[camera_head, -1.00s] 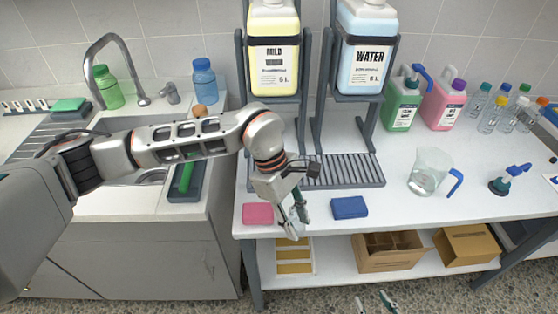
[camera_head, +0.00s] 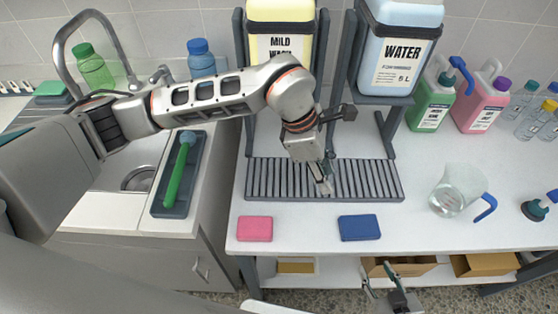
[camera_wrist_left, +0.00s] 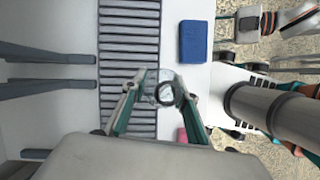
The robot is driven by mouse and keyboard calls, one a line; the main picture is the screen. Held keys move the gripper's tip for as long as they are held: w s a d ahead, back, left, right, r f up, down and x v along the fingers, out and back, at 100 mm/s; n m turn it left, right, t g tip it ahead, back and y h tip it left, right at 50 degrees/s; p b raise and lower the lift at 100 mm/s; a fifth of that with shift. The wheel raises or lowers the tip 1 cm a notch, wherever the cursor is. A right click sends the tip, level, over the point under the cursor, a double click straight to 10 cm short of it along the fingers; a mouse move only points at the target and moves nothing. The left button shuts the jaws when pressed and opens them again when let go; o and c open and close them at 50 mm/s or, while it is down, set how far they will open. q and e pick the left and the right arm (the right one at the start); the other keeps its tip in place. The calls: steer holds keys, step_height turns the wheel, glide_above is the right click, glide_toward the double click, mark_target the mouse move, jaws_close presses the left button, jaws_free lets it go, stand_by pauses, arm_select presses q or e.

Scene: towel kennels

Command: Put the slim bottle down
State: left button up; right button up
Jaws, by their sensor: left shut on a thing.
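My left gripper (camera_head: 325,180) is over the front part of the slatted drain rack (camera_head: 258,180) on the white table. In the left wrist view, the gripper (camera_wrist_left: 163,92) is shut on a clear slim bottle (camera_wrist_left: 164,84), seen from above with a dark ring at its mouth. The bottle is mostly hidden by the fingers in the head view. Whether its base touches the rack, I cannot tell. My right gripper (camera_head: 388,285) is low at the front of the table, its fingers apart and empty.
A pink sponge (camera_head: 255,229) and a blue sponge (camera_head: 359,228) lie in front of the rack. Large MILD (camera_head: 281,45) and WATER (camera_head: 401,52) jugs stand on raised stands behind. A clear pitcher (camera_head: 452,190) stands to the right; bare table lies between.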

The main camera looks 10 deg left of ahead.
arm_select(q)
steer(key=w+a, duration=0.1)
steer(key=a, duration=0.2)
steer(key=w+a+p, duration=0.1)
steer(key=a, duration=0.3)
steer(key=w+a, duration=0.2)
steer(key=a, duration=0.2)
steer(key=shift+a+p, duration=0.25)
steer(key=shift+p, duration=0.1)
steer(key=shift+a+f, duration=0.1)
step_height(320, 180, down, 3)
steer(key=shift+f+p, duration=0.2)
steer(key=shift+p, duration=0.15)
arm_select(e)
steer(key=r, duration=0.1)
steer(key=w+r, duration=0.1)
steer(key=r, duration=0.1)
steer(key=shift+r, duration=0.1)
arm_select(q)
steer(key=shift+f, duration=0.2)
steer(key=o, duration=1)
steer(key=shift+r, duration=0.1)
arm_select(e)
steer(key=shift+f, duration=0.2)
